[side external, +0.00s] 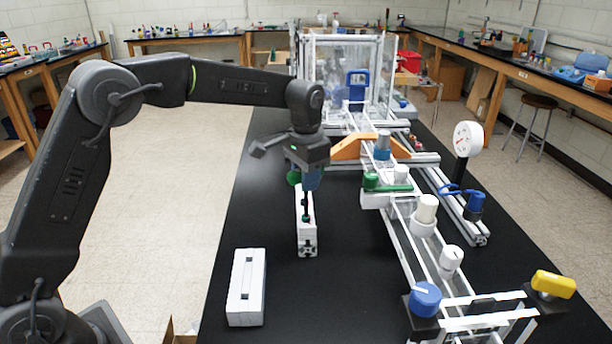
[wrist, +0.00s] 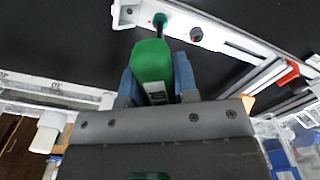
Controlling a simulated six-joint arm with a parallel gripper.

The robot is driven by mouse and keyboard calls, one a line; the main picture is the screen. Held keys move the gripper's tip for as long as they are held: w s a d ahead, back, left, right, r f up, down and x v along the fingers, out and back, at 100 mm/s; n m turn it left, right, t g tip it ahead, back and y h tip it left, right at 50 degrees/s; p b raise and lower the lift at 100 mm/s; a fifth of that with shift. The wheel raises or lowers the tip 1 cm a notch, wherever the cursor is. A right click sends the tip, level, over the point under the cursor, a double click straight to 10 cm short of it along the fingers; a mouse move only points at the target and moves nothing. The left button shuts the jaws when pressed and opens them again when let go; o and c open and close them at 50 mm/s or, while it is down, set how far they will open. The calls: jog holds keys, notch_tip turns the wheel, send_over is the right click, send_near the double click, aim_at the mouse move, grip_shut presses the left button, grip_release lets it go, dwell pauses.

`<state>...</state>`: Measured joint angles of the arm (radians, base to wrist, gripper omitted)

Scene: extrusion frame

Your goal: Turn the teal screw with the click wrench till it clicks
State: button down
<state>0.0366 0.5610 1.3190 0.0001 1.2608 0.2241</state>
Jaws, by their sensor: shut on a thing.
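My gripper (side external: 304,178) is shut on the green handle (side external: 293,177) of the click wrench, above a pale extrusion rail (side external: 306,235) on the black table. In the wrist view the green handle (wrist: 152,62) sits between my blue fingers (wrist: 156,84). A small teal piece (wrist: 160,19), which looks like the teal screw, shows on the rail just beyond the handle. A dark round fitting (wrist: 196,34) is beside the teal piece.
A white slotted block (side external: 246,287) lies at the front left. To the right stands a frame with a white cylinder (side external: 426,209), a blue knob (side external: 425,299), a yellow handle (side external: 553,284) and a round gauge (side external: 468,139).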

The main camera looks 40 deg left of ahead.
jog(key=shift+f, duration=0.5)
dwell(0.5)
jog(key=shift+m, duration=0.8)
jog(key=shift+f+m, duration=0.1)
jog(key=shift+m, duration=0.6)
jog(key=shift+m, duration=0.8)
jog(key=shift+m, duration=0.7)
